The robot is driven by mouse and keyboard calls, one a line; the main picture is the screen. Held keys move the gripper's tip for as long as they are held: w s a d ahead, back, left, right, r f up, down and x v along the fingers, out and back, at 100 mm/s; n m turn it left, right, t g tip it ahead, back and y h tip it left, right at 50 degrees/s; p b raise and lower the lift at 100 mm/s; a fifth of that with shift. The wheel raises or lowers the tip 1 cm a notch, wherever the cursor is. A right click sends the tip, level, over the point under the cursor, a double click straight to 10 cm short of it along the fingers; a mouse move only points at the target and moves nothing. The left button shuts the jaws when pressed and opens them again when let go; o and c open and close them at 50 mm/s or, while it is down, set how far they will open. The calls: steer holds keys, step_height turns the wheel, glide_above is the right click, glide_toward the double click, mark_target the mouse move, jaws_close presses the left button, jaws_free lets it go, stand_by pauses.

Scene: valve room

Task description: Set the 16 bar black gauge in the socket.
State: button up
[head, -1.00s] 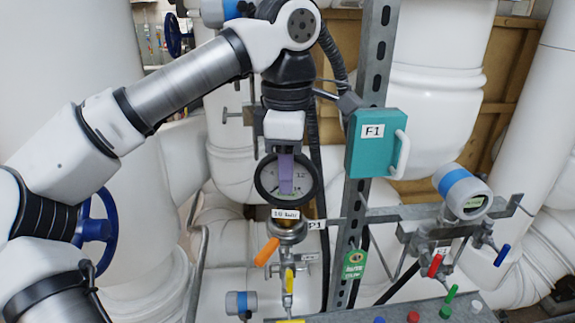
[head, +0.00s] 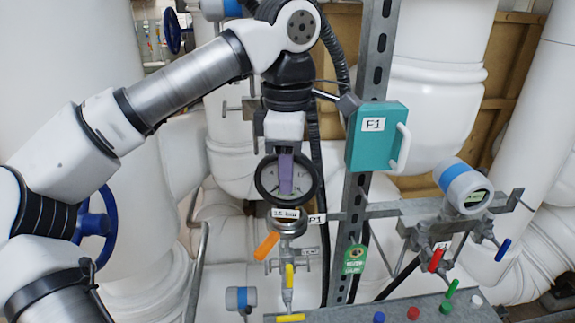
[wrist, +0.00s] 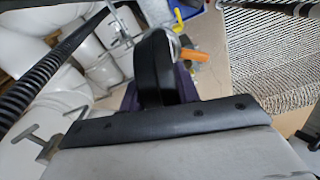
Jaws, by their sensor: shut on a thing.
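The black-rimmed gauge (head: 267,190) hangs upright in my gripper (head: 285,178), with a white label reading 16 bar (head: 285,213) below its dial. The purple fingers are shut on the gauge and cover the middle of its face. The socket (head: 287,230) is the metal fitting directly under the gauge, above a valve with an orange handle (head: 266,246). The gauge's lower end meets the top of the socket in this view; I cannot tell how far it is in. In the wrist view the gauge's black body (wrist: 153,65) shows edge-on between the fingers.
A teal box marked F1 (head: 377,137) is on the slotted steel post (head: 372,75) just right of my gripper. A green tag (head: 354,259) hangs lower. A blue-banded transmitter (head: 462,184) stands at the right. A panel with coloured buttons (head: 412,312) lies below.

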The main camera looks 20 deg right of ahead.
stand_by(0.3)
steer(key=o, duration=1)
